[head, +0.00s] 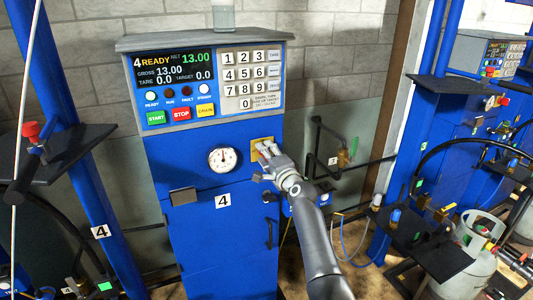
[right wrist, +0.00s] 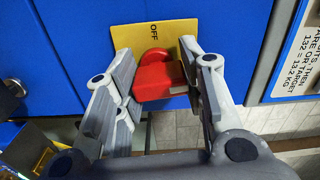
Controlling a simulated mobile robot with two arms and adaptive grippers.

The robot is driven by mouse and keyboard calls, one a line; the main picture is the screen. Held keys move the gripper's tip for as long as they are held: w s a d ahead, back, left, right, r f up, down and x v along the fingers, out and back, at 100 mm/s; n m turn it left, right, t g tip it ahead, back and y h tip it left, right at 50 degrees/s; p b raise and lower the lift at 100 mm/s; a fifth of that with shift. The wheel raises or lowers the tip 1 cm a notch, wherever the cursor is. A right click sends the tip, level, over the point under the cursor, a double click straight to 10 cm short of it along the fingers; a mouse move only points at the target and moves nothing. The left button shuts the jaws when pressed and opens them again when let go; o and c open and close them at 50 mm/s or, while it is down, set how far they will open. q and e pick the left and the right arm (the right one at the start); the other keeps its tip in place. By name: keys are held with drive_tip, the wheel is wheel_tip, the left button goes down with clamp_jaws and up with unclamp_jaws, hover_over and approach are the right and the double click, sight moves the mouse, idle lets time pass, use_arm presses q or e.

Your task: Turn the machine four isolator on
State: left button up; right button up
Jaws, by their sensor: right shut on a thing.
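Machine four (head: 222,240) is a blue cabinet in the middle of the head view, with a "4" label on its front. Its isolator is a red handle (right wrist: 155,78) on a yellow plate (right wrist: 168,30) marked OFF; the plate also shows in the head view (head: 262,131). My right gripper (head: 267,152) is at the plate and covers the handle in the head view. In the right wrist view its fingers (right wrist: 162,75) lie on both sides of the red handle, shut on it. My left gripper is not in view.
A lit control panel (head: 177,67) shows "4 READY" and 13.00, beside a keypad (head: 250,78). A pressure gauge (head: 224,158) sits left of the isolator. Black pipes (head: 340,165) run to the right. Another blue machine (head: 440,130) and a gas cylinder (head: 465,265) stand at the right.

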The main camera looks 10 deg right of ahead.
drive_tip(key=shift+m, duration=0.6)
drive_tip(key=shift+f, duration=0.1)
drive_tip(key=o, duration=1)
drive_tip(key=shift+d, duration=0.1)
drive_tip(key=shift+s, duration=0.15)
drive_tip(key=shift+s+d, duration=0.25)
drive_tip(key=shift+s, duration=0.95)
drive_tip(key=shift+s+d, duration=0.2)
drive_tip(key=shift+s, duration=0.95)
drive_tip(key=shift+s+d, duration=0.25)
drive_tip(key=shift+s, duration=0.95)
